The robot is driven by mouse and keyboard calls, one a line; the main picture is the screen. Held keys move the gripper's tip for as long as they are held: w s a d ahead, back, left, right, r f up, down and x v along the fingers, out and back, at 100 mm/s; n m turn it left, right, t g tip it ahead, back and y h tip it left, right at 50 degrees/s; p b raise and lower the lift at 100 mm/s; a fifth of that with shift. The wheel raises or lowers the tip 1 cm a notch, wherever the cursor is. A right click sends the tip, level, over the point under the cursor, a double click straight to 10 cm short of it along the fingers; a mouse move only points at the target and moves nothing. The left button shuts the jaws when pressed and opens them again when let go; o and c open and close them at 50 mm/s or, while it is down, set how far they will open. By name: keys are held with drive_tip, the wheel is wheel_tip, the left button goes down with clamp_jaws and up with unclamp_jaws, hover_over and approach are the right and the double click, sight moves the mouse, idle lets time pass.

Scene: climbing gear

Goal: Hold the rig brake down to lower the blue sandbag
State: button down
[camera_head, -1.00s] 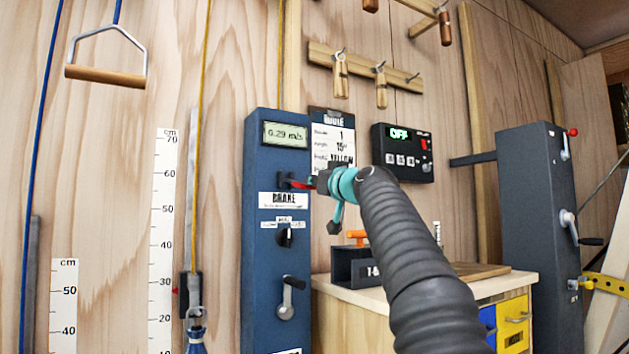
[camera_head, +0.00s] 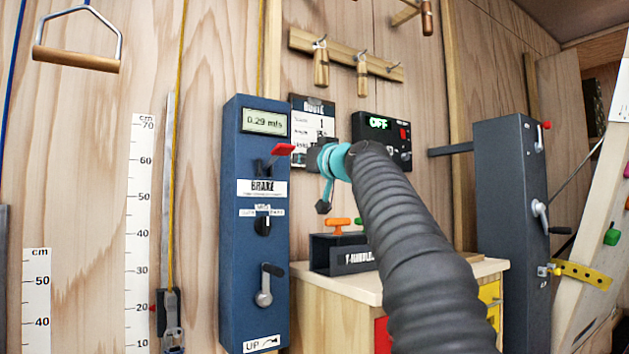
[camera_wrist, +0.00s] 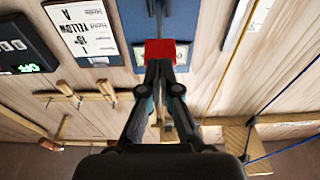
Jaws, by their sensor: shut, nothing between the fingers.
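The blue brake box (camera_head: 236,230) stands upright on the wall, with a BRAKE label and a display reading 0.29 m/s. Its red brake paddle (camera_head: 283,149) sticks out above the label, tilted up. My gripper (camera_head: 312,158) is shut and empty just right of the paddle in the head view; contact is unclear there. In the wrist view the red paddle (camera_wrist: 159,49) overlaps the fingertips. The blue sandbag is out of view, below the picture.
A black control box (camera_head: 372,130) showing OFF and a route card (camera_head: 300,160) are behind my gripper. A cabinet with a T-handle holder (camera_head: 345,262) stands below. A dark grey column (camera_head: 495,230) is at right. A wooden-handled hanger (camera_head: 75,59) hangs at upper left.

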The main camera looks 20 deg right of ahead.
drive_tip(key=s+d+f+b, duration=0.1)
drive_tip(key=s+f, duration=0.2)
drive_tip(key=s, duration=0.2)
drive_tip(key=shift+s+d+f, duration=0.15)
drive_tip(key=shift+d+f, duration=0.05)
drive_tip(key=shift+d, duration=0.1)
idle(0.9)
